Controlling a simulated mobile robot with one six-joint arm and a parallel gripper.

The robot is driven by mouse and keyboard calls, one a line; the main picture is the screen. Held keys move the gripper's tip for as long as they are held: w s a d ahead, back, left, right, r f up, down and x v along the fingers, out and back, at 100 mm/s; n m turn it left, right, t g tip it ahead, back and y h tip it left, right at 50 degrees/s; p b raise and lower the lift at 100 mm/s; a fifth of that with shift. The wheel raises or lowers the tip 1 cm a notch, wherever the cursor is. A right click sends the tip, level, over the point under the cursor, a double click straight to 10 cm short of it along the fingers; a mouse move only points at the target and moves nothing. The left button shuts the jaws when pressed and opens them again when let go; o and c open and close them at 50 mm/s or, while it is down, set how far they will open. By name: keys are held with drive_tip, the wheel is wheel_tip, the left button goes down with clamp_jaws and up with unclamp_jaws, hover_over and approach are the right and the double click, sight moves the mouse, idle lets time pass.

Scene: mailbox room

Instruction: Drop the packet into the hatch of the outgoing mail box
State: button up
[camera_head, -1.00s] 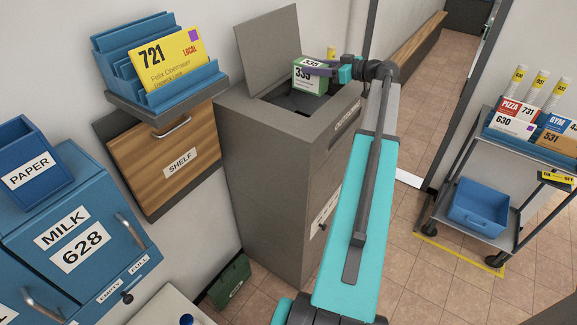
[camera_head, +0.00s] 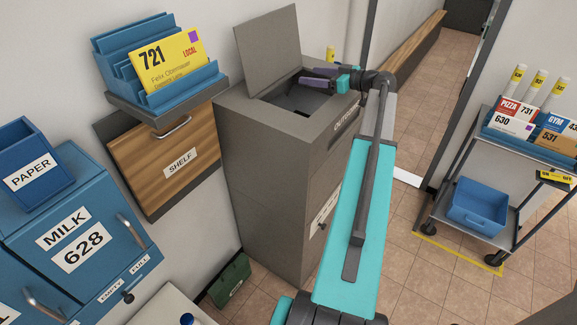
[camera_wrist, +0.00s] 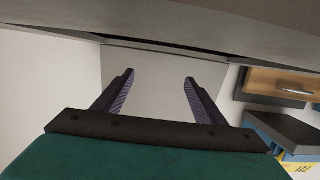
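The outgoing mail box (camera_head: 262,185) is a tall grey-brown box against the wall. Its lid (camera_head: 268,50) stands raised and its top hatch (camera_head: 297,97) is open and dark inside. My gripper (camera_head: 304,80) is above the hatch, with its purple fingers apart. In the wrist view my gripper (camera_wrist: 160,78) is open with nothing between the fingers, and the grey lid (camera_wrist: 150,70) shows beyond them. The packet is not visible in either view now; the inside of the hatch is too dark to see what lies in it.
A wooden shelf front (camera_head: 165,165) with a blue letter rack (camera_head: 122,60) is left of the box. A blue cabinet (camera_head: 75,235) stands at the lower left. A cart (camera_head: 470,225) stands at the right. Tiled floor is open between box and cart.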

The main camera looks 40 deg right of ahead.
drive_tip(key=shift+s, duration=0.15)
wheel_tip(320, 180, up, 3)
drive_tip(key=b, duration=0.4)
hover_over(348, 101)
drive_tip(key=shift+d+f, duration=0.1)
drive_tip(key=shift+f, duration=0.05)
idle(1.0)
